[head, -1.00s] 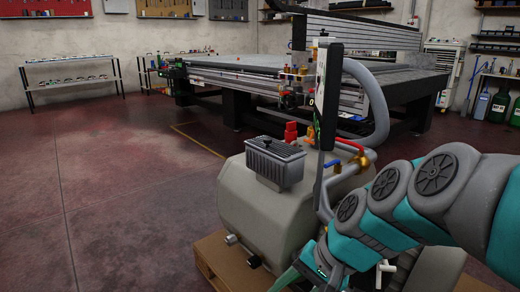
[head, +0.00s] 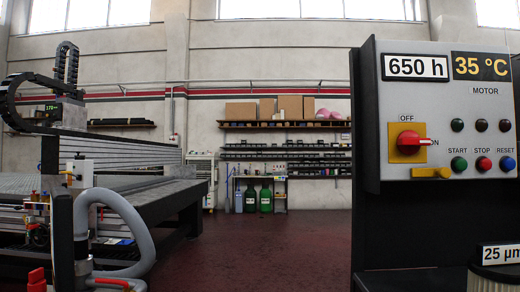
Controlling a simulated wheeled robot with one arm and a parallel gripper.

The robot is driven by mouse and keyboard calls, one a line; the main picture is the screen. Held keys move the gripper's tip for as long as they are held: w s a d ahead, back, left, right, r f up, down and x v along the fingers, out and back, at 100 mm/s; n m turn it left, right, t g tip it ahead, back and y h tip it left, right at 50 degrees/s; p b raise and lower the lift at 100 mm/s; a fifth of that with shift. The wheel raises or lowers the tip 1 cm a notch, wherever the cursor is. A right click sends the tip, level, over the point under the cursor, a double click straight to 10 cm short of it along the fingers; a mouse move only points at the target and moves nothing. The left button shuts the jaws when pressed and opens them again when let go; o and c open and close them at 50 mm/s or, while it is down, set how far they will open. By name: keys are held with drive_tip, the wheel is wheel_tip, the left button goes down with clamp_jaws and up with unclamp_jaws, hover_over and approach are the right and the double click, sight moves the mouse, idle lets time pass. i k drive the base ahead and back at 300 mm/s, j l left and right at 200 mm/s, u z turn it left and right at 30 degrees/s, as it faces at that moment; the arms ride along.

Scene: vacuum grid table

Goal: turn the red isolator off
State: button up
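The red isolator (head: 410,140) is a red rotary handle on a square yellow plate (head: 398,156), on the grey control panel (head: 465,110) at the right of the head view. Its handle lies horizontal and points right, towards the ON label. The OFF label (head: 407,118) is above the plate. My gripper is not in view, and nothing touches the isolator.
Below the isolator is a yellow tab (head: 430,174). START (head: 459,163), STOP (head: 483,163) and RESET (head: 507,163) buttons sit to its right. A grey hose (head: 130,225) and the grid table (head: 150,190) are at left. The floor (head: 275,245) between is clear.

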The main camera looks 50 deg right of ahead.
sight(408, 142)
drive_tip(key=z, duration=2.55)
drive_tip(key=k+l, duration=0.05)
